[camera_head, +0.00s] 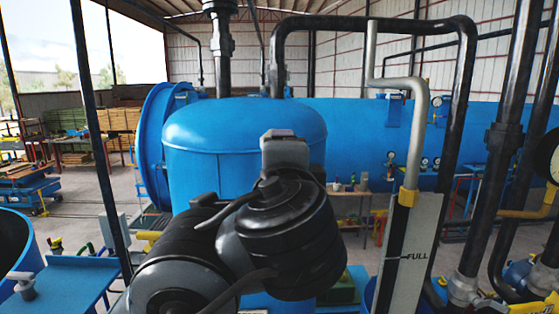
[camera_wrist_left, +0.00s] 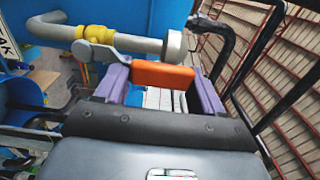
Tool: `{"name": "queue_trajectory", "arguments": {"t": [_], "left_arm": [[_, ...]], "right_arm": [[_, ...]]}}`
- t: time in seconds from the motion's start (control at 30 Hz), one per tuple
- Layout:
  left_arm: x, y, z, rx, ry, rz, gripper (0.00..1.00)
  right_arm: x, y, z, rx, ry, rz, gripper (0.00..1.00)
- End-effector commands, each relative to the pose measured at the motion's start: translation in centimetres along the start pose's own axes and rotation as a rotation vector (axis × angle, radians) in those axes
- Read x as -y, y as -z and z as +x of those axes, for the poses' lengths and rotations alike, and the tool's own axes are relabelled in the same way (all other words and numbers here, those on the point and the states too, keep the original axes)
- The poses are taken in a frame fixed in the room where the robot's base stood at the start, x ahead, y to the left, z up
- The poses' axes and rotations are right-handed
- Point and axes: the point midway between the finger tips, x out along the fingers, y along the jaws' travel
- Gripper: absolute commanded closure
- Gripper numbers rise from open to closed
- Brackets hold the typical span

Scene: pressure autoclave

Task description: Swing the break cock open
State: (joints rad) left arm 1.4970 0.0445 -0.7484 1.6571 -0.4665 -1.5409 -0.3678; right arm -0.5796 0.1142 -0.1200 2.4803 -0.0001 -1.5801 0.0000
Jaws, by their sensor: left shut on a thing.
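In the left wrist view the break cock is a yellow valve body (camera_wrist_left: 97,36) on a grey pipe (camera_wrist_left: 135,43). A flat grey lever (camera_wrist_left: 90,54) runs from it to an orange handle grip (camera_wrist_left: 163,75). My left gripper (camera_wrist_left: 160,84) has its two purple fingers at either end of the orange grip and is shut on it. In the head view my dark arm fills the lower middle, and I cannot make out the fingers, lever or grip there. My right gripper is in neither view.
A blue domed tank (camera_head: 240,125) stands behind my arm in the head view. A grey gauge board marked FULL (camera_head: 412,245) and dark vertical pipes (camera_head: 505,140) crowd the right. In the wrist view, the grey pipe ends close beside the far finger.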

Motion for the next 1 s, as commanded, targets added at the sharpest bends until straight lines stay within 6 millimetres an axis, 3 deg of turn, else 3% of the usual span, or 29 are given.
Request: {"name": "queue_trajectory", "arguments": {"t": [0.23, 0.27, 0.3, 0.67, 0.87, 1.0], "left_arm": [[0.0, 0.2, -0.1, -0.004, 0.002, 0.008, 0.87], [0.0, 0.2, -0.1, -0.004, 0.002, 0.008, 0.30], [0.0, 0.2, -0.1, -0.004, 0.002, 0.008, 0.26], [-0.1, 0.2, -0.3, -0.003, 0.001, 0.004, 0.26], [-0.3, 0.3, -2.5, -0.006, 0.002, 0.001, 0.26], [-0.4, 0.3, -4.9, -0.008, 0.002, 0.002, 0.26]], "right_arm": [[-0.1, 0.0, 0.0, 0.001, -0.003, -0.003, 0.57], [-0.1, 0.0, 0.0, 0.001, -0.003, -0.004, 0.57], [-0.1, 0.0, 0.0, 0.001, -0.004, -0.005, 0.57], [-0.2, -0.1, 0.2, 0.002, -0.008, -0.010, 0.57], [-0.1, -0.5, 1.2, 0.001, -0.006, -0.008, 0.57], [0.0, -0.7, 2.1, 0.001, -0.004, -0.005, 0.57]]}}
